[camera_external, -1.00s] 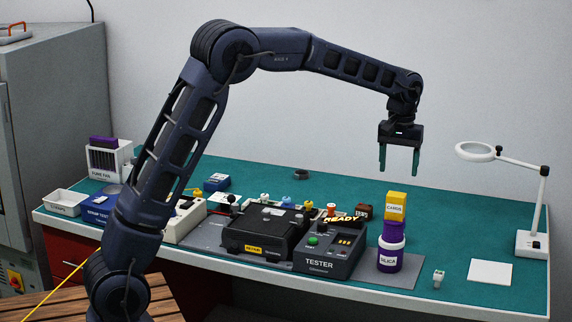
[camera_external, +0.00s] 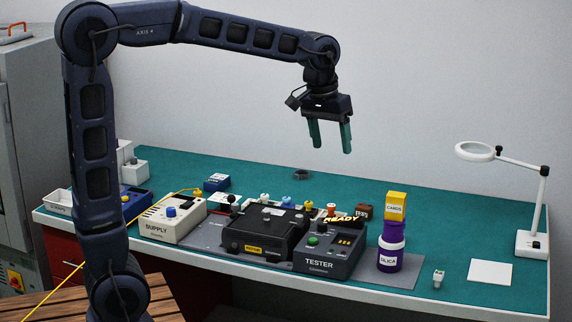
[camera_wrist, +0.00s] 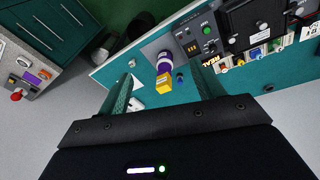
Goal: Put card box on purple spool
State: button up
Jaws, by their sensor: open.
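The yellow card box (camera_external: 396,206), labelled CARDS, sits upright on top of the purple spool (camera_external: 391,246), labelled SILICA, on a grey mat near the front right of the bench. In the wrist view the card box (camera_wrist: 163,83) and the purple spool (camera_wrist: 164,62) show between my fingers. My gripper (camera_external: 330,148) is open and empty. It hangs high above the back of the bench, to the left of the box and well apart from it.
A black tester (camera_external: 328,255) stands left of the spool. A magnifier lamp (camera_external: 533,240) stands at the right. A white pad (camera_external: 491,272) and a small white-green block (camera_external: 438,278) lie near the front edge. The green bench (camera_external: 452,225) is clear behind them.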

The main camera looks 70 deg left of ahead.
jog(key=s+d+f+m+t, duration=0.1)
jog(key=s+d+f+m, duration=0.1)
jog(key=s, duration=1.2)
jog(key=s+d+f+m+t, duration=0.1)
jog(key=s+d+f+m, duration=0.1)
jog(key=s, duration=1.2)
notch_tip(320, 180, down, 3)
jog(key=shift+s+r+m+t, duration=0.15)
jog(key=shift+s+m+t, duration=0.15)
jog(key=shift+m, duration=0.3)
